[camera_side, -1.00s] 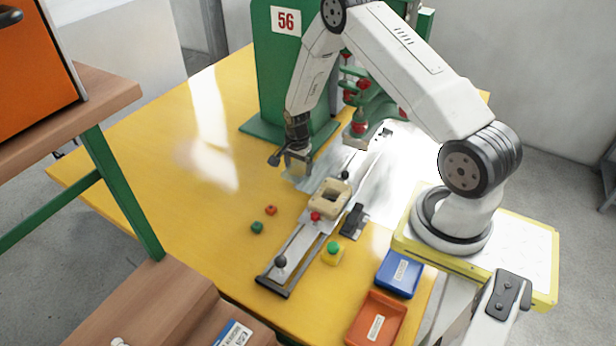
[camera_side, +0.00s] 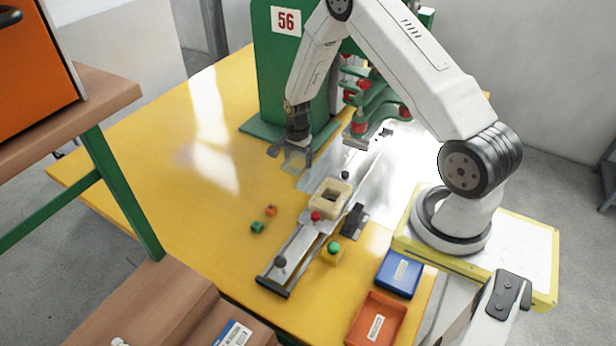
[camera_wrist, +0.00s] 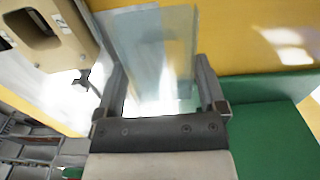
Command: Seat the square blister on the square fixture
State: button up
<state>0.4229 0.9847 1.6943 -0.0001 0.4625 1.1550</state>
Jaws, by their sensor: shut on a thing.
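My gripper (camera_side: 291,151) is shut on the clear square blister (camera_side: 294,161), which is hard to see against the yellow table. In the wrist view the blister (camera_wrist: 150,42) shows as a pale see-through sheet between the fingers of my gripper (camera_wrist: 160,75). The square fixture (camera_side: 322,205) is a beige block with a dark opening, on the metal slide. It lies to the right of and nearer the camera than my gripper. It also shows at the upper left of the wrist view (camera_wrist: 75,42). The blister is apart from the fixture and appears to be above the table.
A green press (camera_side: 280,75) marked 56 stands behind, its head over the slide's far end. The metal slide (camera_side: 300,243) has knobs. The table's left side is free.

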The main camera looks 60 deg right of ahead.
jog(key=shift+s, duration=0.1)
send_near(332, 188)
jog(key=a, duration=0.2)
jog(key=shift+s+a+f, duration=0.2)
jog(key=shift+s+f, duration=0.25)
jog(key=shift+f, duration=0.2)
jog(key=shift+f, duration=1.55)
jog(key=shift+f, duration=1.4)
dwell(1.5)
jog(key=o, duration=0.7)
jog(key=shift+c, duration=0.2)
